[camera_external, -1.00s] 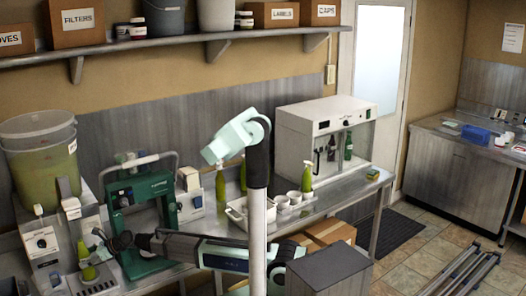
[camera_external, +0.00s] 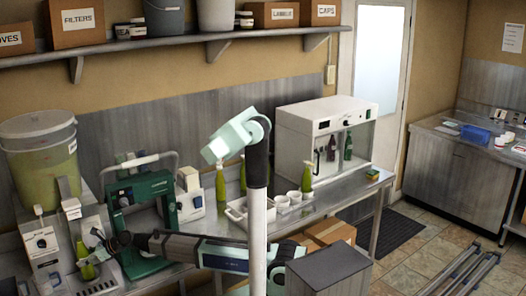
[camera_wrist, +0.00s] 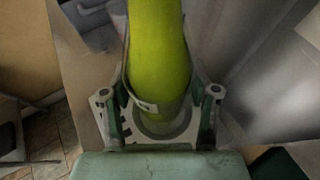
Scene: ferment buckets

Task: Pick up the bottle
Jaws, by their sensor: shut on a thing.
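The yellow-green bottle (camera_wrist: 158,55) fills the upper middle of the wrist view, between the two fingers of my gripper (camera_wrist: 158,100). The fingers are shut on it from both sides. A round grey ring shows around its near end. In the external view, the bottle (camera_external: 87,269) is at the lower left, just above or on a pale bench device (camera_external: 101,284); I cannot tell whether it touches. My gripper (camera_external: 98,248) is beside the bottle's upper part and hides some of it.
A green-framed machine (camera_external: 142,212) stands close to the right of my gripper. A pale dispenser (camera_external: 40,243) and a large bucket (camera_external: 40,160) stand to the left. Green spray bottles (camera_external: 221,188) and a white cabinet (camera_external: 325,140) stand farther along the bench.

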